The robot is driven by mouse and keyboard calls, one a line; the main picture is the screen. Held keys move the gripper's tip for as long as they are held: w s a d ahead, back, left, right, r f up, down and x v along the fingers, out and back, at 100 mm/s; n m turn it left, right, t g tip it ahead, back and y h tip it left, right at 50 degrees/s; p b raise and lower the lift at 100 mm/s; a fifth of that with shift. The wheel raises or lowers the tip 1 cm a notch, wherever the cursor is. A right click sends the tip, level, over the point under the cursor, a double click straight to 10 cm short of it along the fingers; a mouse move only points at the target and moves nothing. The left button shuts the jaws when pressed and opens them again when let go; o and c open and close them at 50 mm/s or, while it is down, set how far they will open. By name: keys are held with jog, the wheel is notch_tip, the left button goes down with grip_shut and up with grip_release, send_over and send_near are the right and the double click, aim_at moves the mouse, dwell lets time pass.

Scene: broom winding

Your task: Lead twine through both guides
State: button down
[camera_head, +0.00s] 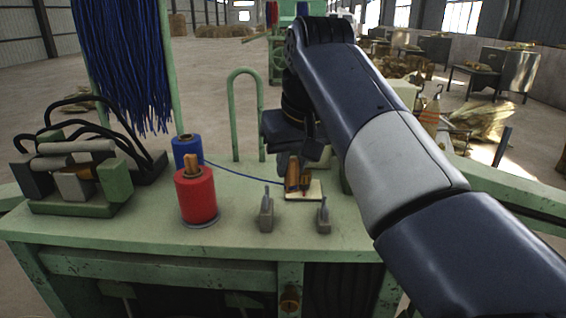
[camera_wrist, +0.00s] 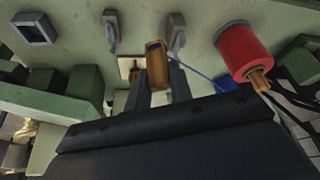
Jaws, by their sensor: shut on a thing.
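A blue twine spool (camera_head: 187,151) stands on the green bench behind a red spool (camera_head: 196,195). Blue twine (camera_head: 243,175) runs from it rightward to my gripper (camera_head: 293,172). My gripper is shut on a wooden handle (camera_wrist: 156,66) with a blue band of twine near its top. Two small grey metal guides, the left one (camera_head: 266,213) and the right one (camera_head: 323,217), stand near the bench's front edge. In the wrist view they show as one guide (camera_wrist: 110,33) and another guide (camera_wrist: 177,33), beyond the handle. The twine appears outside both guides.
A pale block (camera_head: 312,194) with a brown piece sits beside the held handle. A green hoop (camera_head: 246,112) rises behind. Bare bench shows between the red spool and the guides.

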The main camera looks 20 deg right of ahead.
aim_at(294, 181)
jog(key=shift+s+f, duration=0.1)
dwell(0.6)
jog(key=shift+f+b, duration=1.6)
jog(key=shift+f, duration=0.4)
jog(key=shift+r+p, duration=1.1)
jog(key=shift+p, duration=0.1)
jog(key=shift+d, duration=0.15)
jog(key=d+p, duration=0.3)
jog(key=d, duration=1.1)
jog(key=shift+d, duration=0.15)
jog(key=shift+f, duration=0.15)
